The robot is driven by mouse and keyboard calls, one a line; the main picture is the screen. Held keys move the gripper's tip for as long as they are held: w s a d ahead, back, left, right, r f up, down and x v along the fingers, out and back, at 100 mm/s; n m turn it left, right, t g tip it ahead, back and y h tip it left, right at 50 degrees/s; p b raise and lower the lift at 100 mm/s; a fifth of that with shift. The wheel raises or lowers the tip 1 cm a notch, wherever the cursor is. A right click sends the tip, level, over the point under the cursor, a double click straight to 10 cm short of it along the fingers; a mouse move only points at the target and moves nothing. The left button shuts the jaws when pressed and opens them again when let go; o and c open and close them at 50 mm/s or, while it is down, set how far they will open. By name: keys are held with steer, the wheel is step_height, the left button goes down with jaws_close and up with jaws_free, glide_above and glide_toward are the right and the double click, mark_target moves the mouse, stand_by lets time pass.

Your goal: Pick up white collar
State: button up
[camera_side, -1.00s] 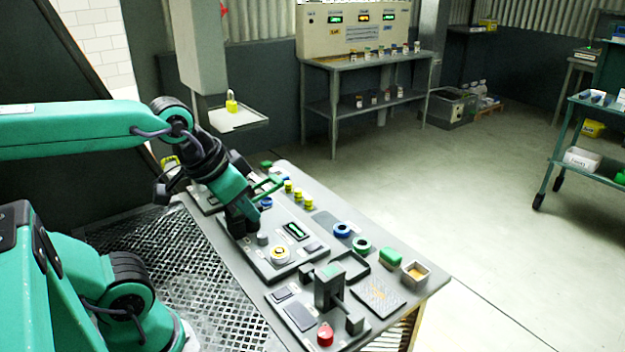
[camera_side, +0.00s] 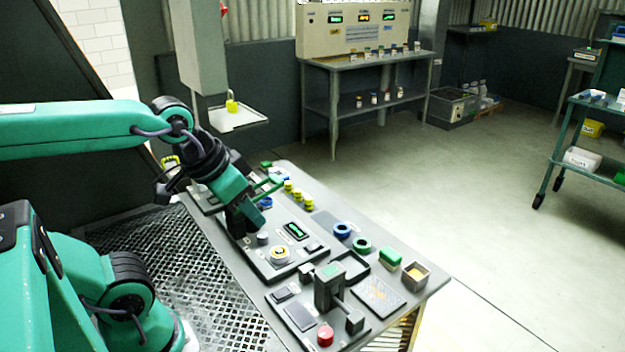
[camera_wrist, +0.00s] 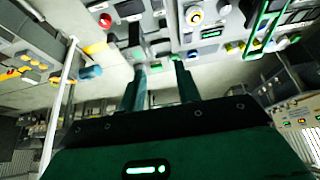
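My gripper (camera_side: 238,222) hangs low over the rear part of the grey bench, beside a panel with a green display. In the wrist view its two fingers (camera_wrist: 160,68) stand apart with a gap between them, and I see nothing clearly held. A white ring with a yellow middle (camera_side: 280,255) sits on the panel, to the right of and nearer than my gripper. I cannot tell whether this is the white collar. A small white round piece also shows in the wrist view (camera_wrist: 282,44). A blue ring (camera_side: 342,230) and a green ring (camera_side: 361,246) lie farther right.
Several yellow pieces (camera_side: 297,195) stand in a row behind the panel. A dark press-like fixture (camera_side: 328,287) and a red button (camera_side: 325,336) are at the near end.

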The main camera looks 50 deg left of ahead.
steer(key=o, duration=0.6)
steer(key=m+g, duration=0.5)
glide_above(282, 258)
steer(key=a, duration=0.2)
step_height(282, 258, down, 13)
steer(key=shift+w+d+f, duration=0.1)
steer(key=shift+d+f, duration=0.05)
steer(key=shift+w+a+f+g, duration=0.1)
steer(key=shift+a+f+g, duration=0.1)
steer(key=shift+f+g, duration=0.15)
steer(key=shift+f, duration=1.35)
steer(key=shift+f, duration=0.15)
